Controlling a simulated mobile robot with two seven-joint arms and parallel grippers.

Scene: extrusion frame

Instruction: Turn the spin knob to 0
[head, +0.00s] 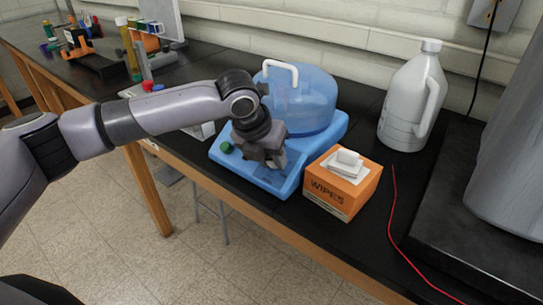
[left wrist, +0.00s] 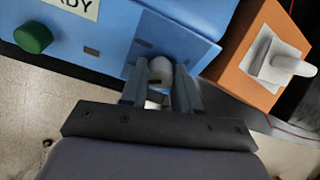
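A blue benchtop machine (head: 224,157) with a clear domed lid and white handle sits on the black bench. Its front also shows in the left wrist view (left wrist: 115,30), with a green knob (left wrist: 33,38) at left and a pale grey knob (left wrist: 160,73) with a dark mark on a darker panel at right. My left gripper (head: 268,160) is at the right part of that front. In the left wrist view its two fingers (left wrist: 161,85) stand on either side of the grey knob, apparently touching it. The dial markings cannot be read. My right gripper is not in view.
An orange wipes box (head: 340,187) stands close to the right of the machine. Racks and bottles (head: 130,50) crowd the bench at the back left. The floor in front is open.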

